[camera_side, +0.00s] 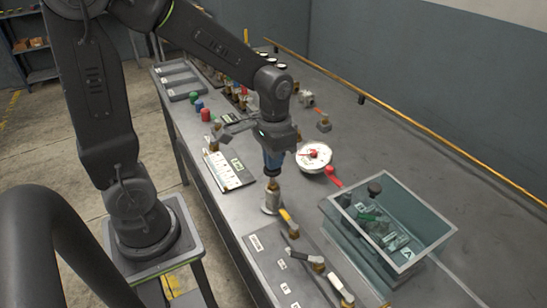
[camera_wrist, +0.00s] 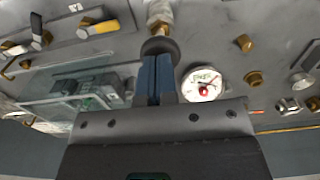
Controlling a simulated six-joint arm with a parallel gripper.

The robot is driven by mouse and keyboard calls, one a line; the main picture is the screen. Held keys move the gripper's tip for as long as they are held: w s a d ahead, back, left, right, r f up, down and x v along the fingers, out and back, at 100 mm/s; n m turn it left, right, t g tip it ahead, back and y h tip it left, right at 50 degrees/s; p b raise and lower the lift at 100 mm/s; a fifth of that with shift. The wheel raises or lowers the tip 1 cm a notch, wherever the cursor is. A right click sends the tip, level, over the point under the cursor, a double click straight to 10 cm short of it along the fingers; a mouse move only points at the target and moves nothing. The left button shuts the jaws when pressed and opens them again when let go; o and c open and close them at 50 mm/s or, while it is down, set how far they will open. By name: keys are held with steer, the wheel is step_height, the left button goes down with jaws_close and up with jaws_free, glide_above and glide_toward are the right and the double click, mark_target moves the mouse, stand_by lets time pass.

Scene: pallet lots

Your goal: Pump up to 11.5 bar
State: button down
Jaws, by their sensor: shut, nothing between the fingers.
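My gripper (camera_side: 272,162) points down with its blue fingers shut and empty. Its tips are right above or touching a pump-like post (camera_side: 271,198) with a pale metal body on the bench. In the wrist view the shut fingers (camera_wrist: 157,72) end at a dark round knob (camera_wrist: 159,47) on a metal stem; I cannot tell whether they touch it. A round white gauge (camera_side: 314,157) with a red needle is right of the post. It also shows in the wrist view (camera_wrist: 202,85), its numbers too small to read.
A clear-walled box (camera_side: 436,236) with green items stands at the front right. A panel (camera_side: 262,254) with several valves, one yellow-handled, lies in front of the post. A white chart (camera_side: 226,172) and coloured knobs (camera_side: 206,114) are behind left.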

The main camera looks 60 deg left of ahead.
mark_target(273, 172)
steer(key=shift+f, duration=1.9)
steer(key=shift+s, duration=0.1)
step_height(273, 172, up, 14)
steer(key=shift+w+r, duration=0.25)
stand_by(0.6)
step_height(273, 172, up, 3)
steer(key=m, duration=1.8)
steer(key=shift+d+r, duration=0.15)
